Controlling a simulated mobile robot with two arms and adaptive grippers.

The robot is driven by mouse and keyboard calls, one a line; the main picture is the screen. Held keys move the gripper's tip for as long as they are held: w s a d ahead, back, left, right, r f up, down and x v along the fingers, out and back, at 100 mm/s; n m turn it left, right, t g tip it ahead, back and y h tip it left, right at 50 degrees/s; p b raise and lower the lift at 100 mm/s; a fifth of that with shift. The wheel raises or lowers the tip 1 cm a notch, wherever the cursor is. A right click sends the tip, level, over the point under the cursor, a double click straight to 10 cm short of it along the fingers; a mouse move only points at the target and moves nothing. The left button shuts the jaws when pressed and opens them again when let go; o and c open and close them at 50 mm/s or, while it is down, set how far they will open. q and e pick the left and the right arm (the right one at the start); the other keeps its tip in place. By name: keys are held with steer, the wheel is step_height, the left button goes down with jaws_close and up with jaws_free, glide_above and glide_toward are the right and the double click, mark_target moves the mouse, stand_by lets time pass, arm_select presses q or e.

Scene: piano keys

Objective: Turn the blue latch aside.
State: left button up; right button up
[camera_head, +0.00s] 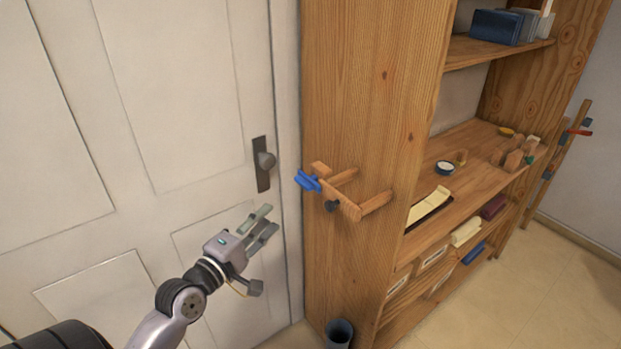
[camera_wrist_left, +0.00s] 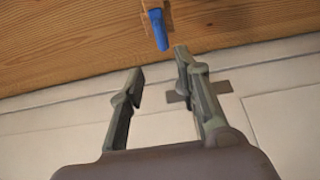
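The blue latch (camera_head: 308,181) sits at the left end of a small wooden bracket (camera_head: 338,190) on the side of the wooden shelf unit. It also shows in the left wrist view (camera_wrist_left: 158,29), just beyond the fingertips. My left gripper (camera_head: 266,230) is below and to the left of the latch, in front of the white door, apart from it. Its fingers are spread and empty, as the left wrist view also shows (camera_wrist_left: 160,62). My right gripper is in neither view.
The white door (camera_head: 180,120) with a dark handle (camera_head: 264,160) stands left of the shelf unit (camera_head: 365,90). A grey bin (camera_head: 339,333) stands on the floor below. Shelves at the right hold several small items.

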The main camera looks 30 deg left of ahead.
mark_target(301, 186)
arm_select(q)
steer(key=w+p, duration=0.3)
steer(key=w, duration=1.3)
steer(key=shift+c, duration=0.3)
steer(key=shift+f, duration=0.1)
jaws_close()
